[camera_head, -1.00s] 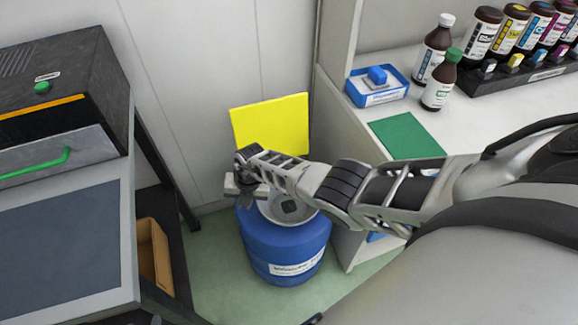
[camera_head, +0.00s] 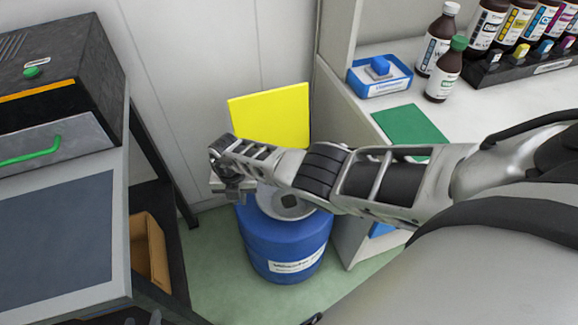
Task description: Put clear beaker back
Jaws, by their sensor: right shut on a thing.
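My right gripper (camera_head: 230,181) is at the end of the arm that reaches in from the right. It is above the back left rim of a blue drum (camera_head: 284,245). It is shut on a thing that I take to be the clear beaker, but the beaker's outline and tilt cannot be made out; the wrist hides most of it. Dark tips of my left gripper (camera_head: 146,317) show at the bottom edge, left of the drum, mostly cut off. The drum has a pale top with a dark opening.
A yellow panel (camera_head: 270,117) stands behind the drum. A bench on the right holds a green mat (camera_head: 409,124), a blue tray (camera_head: 379,77), brown bottles (camera_head: 444,72) and a dark ink rack (camera_head: 520,72). A black machine (camera_head: 60,80) stands on the left. Green floor surrounds the drum.

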